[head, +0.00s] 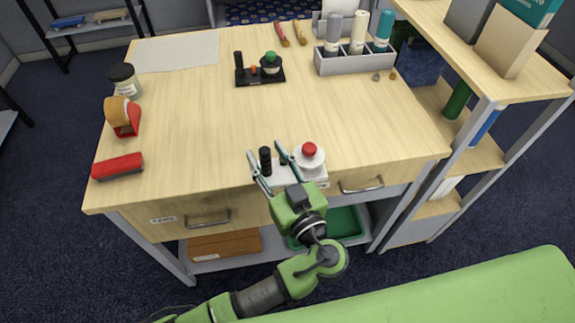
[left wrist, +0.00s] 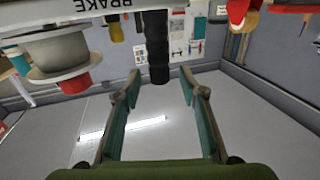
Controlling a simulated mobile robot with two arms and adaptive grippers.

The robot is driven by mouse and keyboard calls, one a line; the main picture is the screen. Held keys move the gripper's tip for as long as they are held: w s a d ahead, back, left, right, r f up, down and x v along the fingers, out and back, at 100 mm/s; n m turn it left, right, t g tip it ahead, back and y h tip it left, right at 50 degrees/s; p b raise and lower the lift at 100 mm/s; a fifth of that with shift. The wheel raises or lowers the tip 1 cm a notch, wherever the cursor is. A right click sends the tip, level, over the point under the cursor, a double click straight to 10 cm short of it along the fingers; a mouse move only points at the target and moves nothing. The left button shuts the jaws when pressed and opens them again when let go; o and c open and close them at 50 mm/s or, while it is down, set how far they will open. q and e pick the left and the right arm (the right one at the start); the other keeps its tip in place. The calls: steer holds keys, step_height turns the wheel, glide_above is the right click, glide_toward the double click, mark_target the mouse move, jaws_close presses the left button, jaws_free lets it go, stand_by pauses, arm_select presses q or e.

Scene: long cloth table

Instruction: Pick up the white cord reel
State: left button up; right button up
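The white cord reel (head: 310,160) stands at the table's near edge, with a white spool, a red knob on top and a black upright handle (head: 265,159) on a white base. My left gripper (head: 263,149) is open, with its fingers on either side of the handle in the head view. The left wrist view looks upside down: the black handle (left wrist: 157,45) shows between the open fingers (left wrist: 152,98), without clear contact. The spool (left wrist: 60,58) with its red knob is at left there, and the base reads "BRAKE". My right gripper is not in view.
A similar black reel (head: 262,78) with a green knob stands farther back. A red stapler (head: 118,166), a tape dispenser (head: 122,116) and a jar (head: 125,82) line the left edge. A grey bottle rack (head: 355,64) is at back right, beside a shelf (head: 470,160). The table's middle is clear.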

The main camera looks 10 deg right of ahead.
arm_select(q)
steer(key=shift+x, duration=1.2)
steer(key=shift+s, duration=0.1)
jaws_close()
steer(key=shift+d, duration=0.1)
